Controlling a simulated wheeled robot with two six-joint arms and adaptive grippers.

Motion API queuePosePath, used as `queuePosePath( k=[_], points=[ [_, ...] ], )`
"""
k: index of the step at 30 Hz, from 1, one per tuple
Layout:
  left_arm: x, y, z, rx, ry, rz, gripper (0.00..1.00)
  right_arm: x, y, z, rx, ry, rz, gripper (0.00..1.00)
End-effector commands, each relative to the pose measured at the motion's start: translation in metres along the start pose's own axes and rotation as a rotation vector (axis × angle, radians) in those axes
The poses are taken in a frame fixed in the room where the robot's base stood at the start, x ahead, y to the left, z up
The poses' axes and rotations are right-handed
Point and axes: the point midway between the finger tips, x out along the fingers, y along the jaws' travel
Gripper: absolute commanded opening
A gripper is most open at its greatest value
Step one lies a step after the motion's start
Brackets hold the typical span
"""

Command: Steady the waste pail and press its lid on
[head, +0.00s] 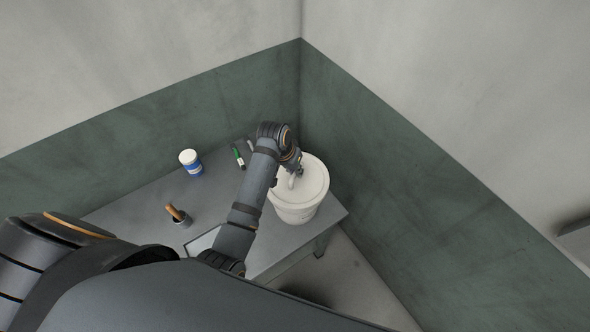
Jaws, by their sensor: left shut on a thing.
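The white waste pail (296,214) stands upright at the right end of the grey table. Its round white lid (314,178) lies over the pail's mouth; I cannot tell whether it is fully seated all round. My left gripper (296,178) is over the left part of the lid, shut on what looks like the lid's raised white grip. My forearm and wrist hide part of the lid's left edge, and the fingertips are small and hard to make out. My right gripper is not in view.
A green marker-like item (238,156) lies near the back. Green-and-white walls meet behind the pail.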

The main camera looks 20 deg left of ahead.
Motion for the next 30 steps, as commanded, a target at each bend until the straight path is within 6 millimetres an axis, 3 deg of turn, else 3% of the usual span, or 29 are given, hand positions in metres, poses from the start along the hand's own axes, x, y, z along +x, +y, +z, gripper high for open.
queuePosePath(
  k=[25,26,30],
  points=[
    [0.002,-0.0002,0.0005,0.0,0.0,0.0,0.0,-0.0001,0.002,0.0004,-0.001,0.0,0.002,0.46],
    [0.002,-0.0002,0.0005,0.0,0.0,0.0,0.16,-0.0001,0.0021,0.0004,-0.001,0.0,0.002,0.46],
    [0.002,-0.0002,0.0005,0.0,0.0,0.0,0.35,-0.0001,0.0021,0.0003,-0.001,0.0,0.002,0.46]
  ],
)
